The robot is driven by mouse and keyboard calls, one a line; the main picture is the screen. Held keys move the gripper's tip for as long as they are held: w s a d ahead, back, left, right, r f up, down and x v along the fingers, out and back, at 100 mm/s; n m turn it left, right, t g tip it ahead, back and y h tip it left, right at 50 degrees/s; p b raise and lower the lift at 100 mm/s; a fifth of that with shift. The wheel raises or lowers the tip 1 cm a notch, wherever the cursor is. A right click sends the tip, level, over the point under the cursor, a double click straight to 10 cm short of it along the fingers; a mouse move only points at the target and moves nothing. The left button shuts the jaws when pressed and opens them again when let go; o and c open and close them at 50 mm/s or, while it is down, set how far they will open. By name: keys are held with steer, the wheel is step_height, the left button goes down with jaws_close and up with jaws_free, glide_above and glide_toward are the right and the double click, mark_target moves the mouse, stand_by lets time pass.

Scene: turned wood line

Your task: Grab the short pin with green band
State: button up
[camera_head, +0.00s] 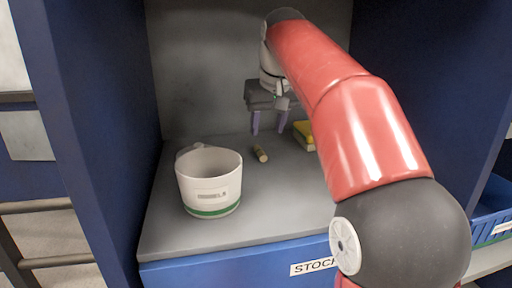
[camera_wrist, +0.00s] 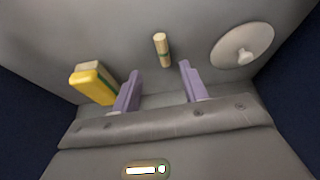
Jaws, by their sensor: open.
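The short wooden pin (camera_head: 261,153) lies on the grey shelf floor, to the right of the white bucket in the head view. In the wrist view the pin (camera_wrist: 161,44) shows a dark green band near its middle and lies beyond the fingertips, between their lines. My gripper (camera_head: 269,131) is open and empty, above the shelf near the back wall. Its two purple fingers also show in the wrist view (camera_wrist: 160,72), apart from the pin.
A white bucket (camera_head: 209,183) with a green base stripe stands left on the shelf (camera_head: 262,215). A yellow and green block (camera_head: 303,134) lies right of my gripper; it also shows in the wrist view (camera_wrist: 93,84). Blue side walls enclose the shelf.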

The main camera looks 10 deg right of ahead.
mark_target(261, 151)
steer(key=x, duration=0.3)
steer(key=b+x, duration=0.1)
steer(key=x, duration=0.3)
steer(key=shift+w+a+f+b, duration=0.2)
steer(key=shift+a+f+b, duration=0.05)
steer(key=shift+b, duration=0.05)
steer(key=shift+c, duration=0.4)
jaws_close()
